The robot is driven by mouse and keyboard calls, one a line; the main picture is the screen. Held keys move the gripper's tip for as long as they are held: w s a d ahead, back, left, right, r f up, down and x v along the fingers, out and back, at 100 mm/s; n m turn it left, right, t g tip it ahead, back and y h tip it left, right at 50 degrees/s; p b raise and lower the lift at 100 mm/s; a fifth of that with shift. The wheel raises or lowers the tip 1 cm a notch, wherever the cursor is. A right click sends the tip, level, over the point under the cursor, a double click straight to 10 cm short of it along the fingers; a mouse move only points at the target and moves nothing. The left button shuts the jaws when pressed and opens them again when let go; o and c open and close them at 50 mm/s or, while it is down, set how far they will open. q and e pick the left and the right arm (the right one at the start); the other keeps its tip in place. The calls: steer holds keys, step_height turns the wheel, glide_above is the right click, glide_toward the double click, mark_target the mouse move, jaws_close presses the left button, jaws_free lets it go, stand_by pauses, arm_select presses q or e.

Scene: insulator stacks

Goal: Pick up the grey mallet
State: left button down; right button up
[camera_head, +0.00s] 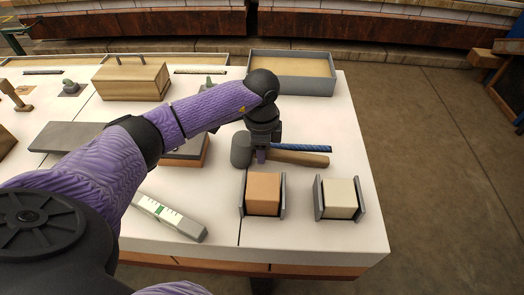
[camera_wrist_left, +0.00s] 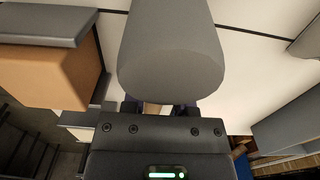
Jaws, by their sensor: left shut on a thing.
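The grey mallet has a grey cylindrical head (camera_head: 241,150) and a light wooden handle (camera_head: 300,159) pointing right, in the middle right of the table in the head view. My left gripper (camera_head: 261,157) points down and is shut on the handle close to the head. In the left wrist view the mallet head (camera_wrist_left: 170,50) fills the upper middle, with a short piece of handle between the fingers (camera_wrist_left: 158,108). I cannot tell whether the mallet touches the table. My right gripper is not in view.
A blue twisted rod (camera_head: 302,149) lies just behind the handle. An orange block (camera_head: 263,193) and a cream block (camera_head: 340,198) sit in grey holders in front. A grey tray (camera_head: 318,86) stands behind. A level (camera_head: 170,217) lies at the front left.

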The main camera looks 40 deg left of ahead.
arm_select(q)
step_height(320, 180, up, 10)
steer(key=p, duration=0.4)
